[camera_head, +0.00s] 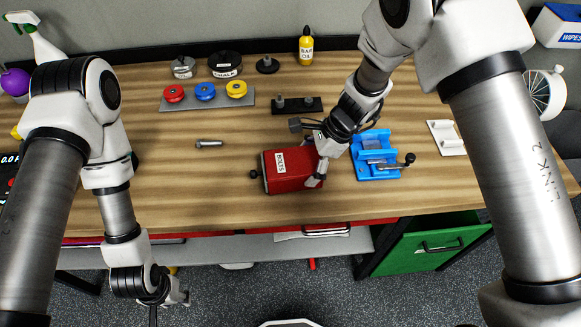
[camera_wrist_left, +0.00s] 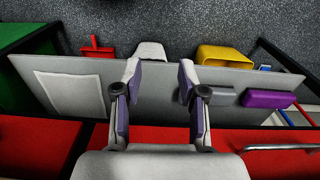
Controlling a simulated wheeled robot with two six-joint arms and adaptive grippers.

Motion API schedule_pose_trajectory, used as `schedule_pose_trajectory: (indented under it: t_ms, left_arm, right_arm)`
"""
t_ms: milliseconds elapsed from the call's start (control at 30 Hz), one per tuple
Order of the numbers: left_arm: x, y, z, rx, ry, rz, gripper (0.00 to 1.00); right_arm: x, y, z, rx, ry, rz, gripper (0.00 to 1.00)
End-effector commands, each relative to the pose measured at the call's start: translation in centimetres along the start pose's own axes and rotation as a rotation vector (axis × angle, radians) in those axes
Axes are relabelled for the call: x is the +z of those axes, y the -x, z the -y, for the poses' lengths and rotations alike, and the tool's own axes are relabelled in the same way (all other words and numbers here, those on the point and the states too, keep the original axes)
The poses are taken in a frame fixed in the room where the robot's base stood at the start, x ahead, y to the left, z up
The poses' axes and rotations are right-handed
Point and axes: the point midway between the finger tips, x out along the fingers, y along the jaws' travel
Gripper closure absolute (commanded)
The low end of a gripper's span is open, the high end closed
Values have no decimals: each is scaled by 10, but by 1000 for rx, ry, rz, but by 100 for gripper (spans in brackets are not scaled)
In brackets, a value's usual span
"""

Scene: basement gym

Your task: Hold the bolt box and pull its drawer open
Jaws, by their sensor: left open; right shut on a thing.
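The red bolt box (camera_head: 287,173) lies on the wooden workbench with a white "BOLTS" label on top. A small black drawer knob (camera_head: 254,174) sticks out of its left end, and the drawer looks closed. My right gripper (camera_head: 318,166) is shut on the right end of the box, with fingers at its far and near sides. My left gripper (camera_head: 172,297) hangs in front of the bench, below the top and well away from the box. It is open and empty in the left wrist view (camera_wrist_left: 158,80).
A silver bolt (camera_head: 209,143) lies left of the box. A blue vise (camera_head: 375,160) stands close on the right. A tray with red, blue and yellow knobs (camera_head: 207,97) is behind. The bench left of the knob is clear. A green drawer (camera_head: 430,247) is below the bench.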

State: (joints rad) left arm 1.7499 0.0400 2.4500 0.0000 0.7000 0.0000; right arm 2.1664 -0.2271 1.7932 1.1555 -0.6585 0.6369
Motion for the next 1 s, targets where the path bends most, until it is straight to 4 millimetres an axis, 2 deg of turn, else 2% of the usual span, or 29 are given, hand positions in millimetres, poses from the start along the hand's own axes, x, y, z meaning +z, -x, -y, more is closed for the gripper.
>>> schedule_pose_trajectory:
  t_ms: [133, 267, 400, 500, 667, 733, 800, 900, 1000]
  left_arm:
    - [-7, 4, -6, 34, -28, -9, 52]
    - [-29, 20, -28, 154, -150, -39, 52]
    - [-58, 56, -57, 317, -410, -89, 52]
    - [-73, 86, -67, 391, -639, -129, 52]
    - [-94, 130, -64, 406, -1036, -199, 52]
    - [-121, 144, -66, 393, -1195, -281, 52]
    - [-158, 151, -83, 438, -1244, -398, 52]
    - [-199, 168, -107, 516, -1311, -541, 52]
    - [-223, 185, -124, 591, -1377, -633, 52]
  right_arm:
    - [0, 0, 0, 1, 0, 0, 47]
    - [0, 0, 0, 1, 0, 0, 47]
    - [0, 0, 0, 1, 0, 0, 47]
    - [0, 0, 0, 0, 0, 0, 47]
    - [0, 0, 0, 0, 0, 0, 47]
    - [0, -1, 0, 0, 0, 0, 47]
    - [0, -1, 0, 0, 0, 0, 47]
    - [0, 0, 0, 0, 0, 0, 47]
    - [0, 0, 0, 0, 0, 0, 47]
